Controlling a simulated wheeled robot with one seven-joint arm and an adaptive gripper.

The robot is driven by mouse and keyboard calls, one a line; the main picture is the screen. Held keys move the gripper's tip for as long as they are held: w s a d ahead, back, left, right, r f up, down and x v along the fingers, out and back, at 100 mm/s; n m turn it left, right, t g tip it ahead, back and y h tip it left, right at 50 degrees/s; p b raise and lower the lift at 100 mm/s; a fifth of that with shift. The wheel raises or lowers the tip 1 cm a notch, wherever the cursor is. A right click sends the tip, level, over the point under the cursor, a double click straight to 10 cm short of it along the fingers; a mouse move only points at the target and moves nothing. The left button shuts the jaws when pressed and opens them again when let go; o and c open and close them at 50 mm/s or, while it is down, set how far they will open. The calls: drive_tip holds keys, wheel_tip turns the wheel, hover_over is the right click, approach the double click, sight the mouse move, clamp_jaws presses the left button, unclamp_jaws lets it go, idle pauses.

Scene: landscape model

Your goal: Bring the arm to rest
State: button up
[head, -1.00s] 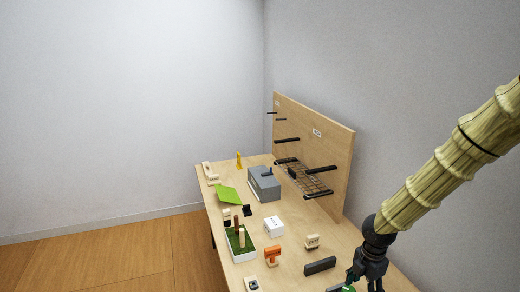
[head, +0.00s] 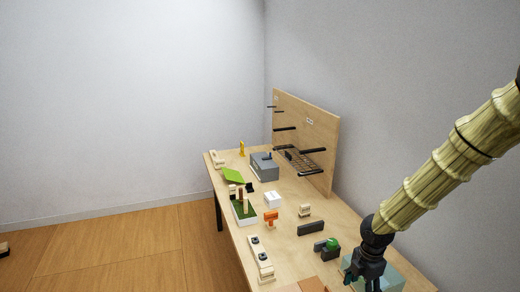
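My arm comes in from the upper right of the head view, with a pale, ribbed, bamboo-like link. My gripper (head: 362,284) is dark and hangs at its lower end, over the near right part of the wooden table (head: 285,228). The fingers are small and partly cut off by the bottom edge of the picture, so I cannot tell whether they are open or shut. A pale green block (head: 390,275) is behind and beside the gripper. A dark piece with a green round part (head: 332,244) lies just left of the gripper, apart from it.
A wooden back panel (head: 312,125) with black pegs stands at the table's far right edge. A grey box (head: 264,168), a planter (head: 243,212), an orange piece (head: 270,218), a white box (head: 272,199), a dark bar (head: 310,228) and a pale strip (head: 260,258) lie on the table. The left floor is mostly open.

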drive_tip(key=s+a+f+m+y+b, duration=0.1)
drive_tip(key=s+a+f+m, duration=0.3)
drive_tip(key=f, duration=0.3)
drive_tip(key=s+a+f+m+b, duration=0.2)
drive_tip(key=s+f+m, duration=0.2)
drive_tip(key=s+f, duration=0.25)
drive_tip(key=s+a+f+m+y+b, duration=0.1)
drive_tip(key=s+a+f+m, duration=0.2)
drive_tip(key=s+f, duration=0.3)
drive_tip(key=s+d+f+m+h+b, duration=0.1)
drive_tip(key=s+f+m+b, duration=0.1)
drive_tip(key=s+f+m, duration=0.3)
drive_tip(key=s+f+m+h+b, duration=0.1)
drive_tip(key=s+f+m, duration=0.4)
drive_tip(key=s, duration=0.5)
drive_tip(key=shift+s+d+f+m+b, duration=0.35)
drive_tip(key=shift+d+f+m+b, duration=0.05)
drive_tip(key=shift+m, duration=0.4)
